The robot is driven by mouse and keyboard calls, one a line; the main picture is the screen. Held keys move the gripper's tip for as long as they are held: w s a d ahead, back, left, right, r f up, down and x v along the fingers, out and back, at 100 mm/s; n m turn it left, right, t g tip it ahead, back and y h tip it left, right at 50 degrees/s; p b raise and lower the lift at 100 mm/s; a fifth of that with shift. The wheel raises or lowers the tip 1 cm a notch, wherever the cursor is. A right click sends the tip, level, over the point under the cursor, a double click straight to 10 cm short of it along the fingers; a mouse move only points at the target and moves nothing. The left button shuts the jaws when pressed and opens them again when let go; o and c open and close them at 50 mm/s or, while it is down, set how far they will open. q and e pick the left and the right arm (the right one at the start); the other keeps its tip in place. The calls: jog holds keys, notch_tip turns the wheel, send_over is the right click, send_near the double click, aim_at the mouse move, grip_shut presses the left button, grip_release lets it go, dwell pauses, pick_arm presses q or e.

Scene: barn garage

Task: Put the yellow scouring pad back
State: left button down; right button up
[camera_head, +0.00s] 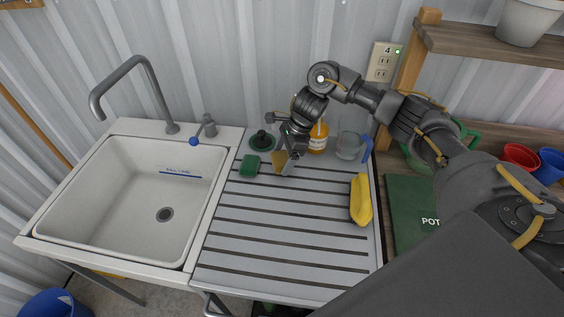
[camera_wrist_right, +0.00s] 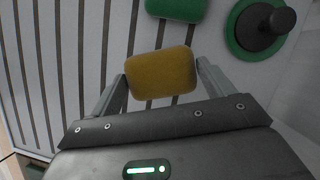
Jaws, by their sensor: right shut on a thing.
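The yellow scouring pad (camera_wrist_right: 160,74) lies between the two fingers of my right gripper (camera_wrist_right: 162,84), which is shut on it. In the head view the pad (camera_head: 278,158) shows partly behind my right gripper (camera_head: 284,163), at the back of the ribbed drainboard (camera_head: 270,235). I cannot tell whether the pad touches the board. A green scouring pad (camera_head: 250,166) lies just left of it on the board; it also shows at the top of the wrist view (camera_wrist_right: 177,8). My left gripper is not in view.
A green and black round plunger-like item (camera_head: 262,141) stands behind the green pad. An orange bottle (camera_head: 318,138), a clear jar (camera_head: 349,146) and a yellow item (camera_head: 361,200) are to the right. The white sink (camera_head: 120,210) is left. The board's front is clear.

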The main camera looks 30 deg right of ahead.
aim_at(286, 157)
jog(key=shift+w+a+f, duration=0.1)
jog(key=shift+w+f, duration=0.05)
jog(key=shift+f, duration=0.05)
notch_tip(286, 157, down, 3)
jog(key=shift+r+p, duration=0.1)
jog(key=shift+p, duration=0.4)
jog(key=shift+f, duration=0.2)
jog(key=shift+f+b, duration=0.1)
jog(key=shift+b, duration=0.2)
jog(key=o, duration=0.9)
